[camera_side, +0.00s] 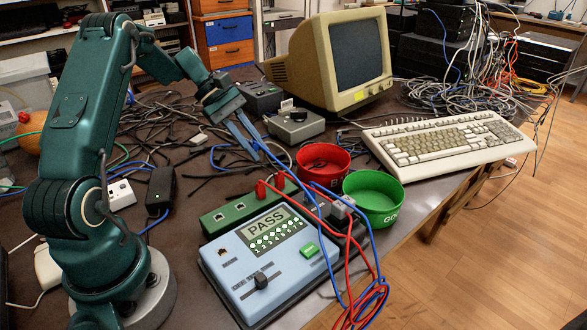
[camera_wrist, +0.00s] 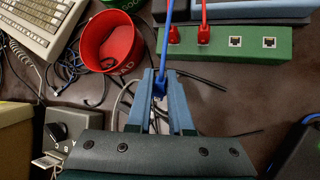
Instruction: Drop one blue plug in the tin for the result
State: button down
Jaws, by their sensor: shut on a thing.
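My gripper (camera_side: 254,152) is shut on a blue plug, held above the table behind the green socket block. In the wrist view the blue plug (camera_wrist: 160,87) sits between the fingertips (camera_wrist: 161,78), its blue cable running up the picture. The red tin (camera_side: 322,163) stands to the right of my gripper in the side view; it also shows in the wrist view (camera_wrist: 127,63). The green tin (camera_side: 374,205) stands beside it, nearer the camera, and its edge shows in the wrist view (camera_wrist: 130,4). The tester (camera_side: 220,262) displays PASS on its screen (camera_side: 265,225).
The green socket block (camera_side: 213,222) holds two red plugs (camera_side: 260,190) and has empty sockets. Blue and red cables (camera_side: 350,285) hang across the tester and table edge. A keyboard (camera_side: 450,143), a monitor (camera_side: 340,60) and loose dark cables lie around.

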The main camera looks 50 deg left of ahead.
jog(key=w+d+m+y, duration=0.1)
jog(key=m, duration=0.1)
jog(key=w+m+g+y, duration=0.1)
jog(key=w+m, duration=0.1)
jog(key=w+d+f+m, duration=0.1)
jog(key=w+m, duration=0.1)
jog(key=m, duration=0.1)
jog(key=shift+w+d+g+y, duration=0.2)
jog(key=shift+d+g+y, duration=0.15)
jog(key=shift+g+y, duration=0.05)
jog(key=w+d+r+m+y, duration=0.1)
jog(key=w+d+r+m, duration=0.1)
jog(key=w+d+m, duration=0.25)
notch_tip(320, 180, up, 4)
jog(key=m+t, duration=0.4)
jog(key=m, duration=0.2)
send_over(377, 208)
jog(key=s+a, duration=0.1)
jog(key=s, duration=0.1)
jog(key=shift+f, duration=4.6)
jog(key=shift+a+f, duration=0.15)
jog(key=shift+f, duration=0.6)
jog(key=c, duration=0.8)
grip_release()
jog(key=shift+o, duration=0.2)
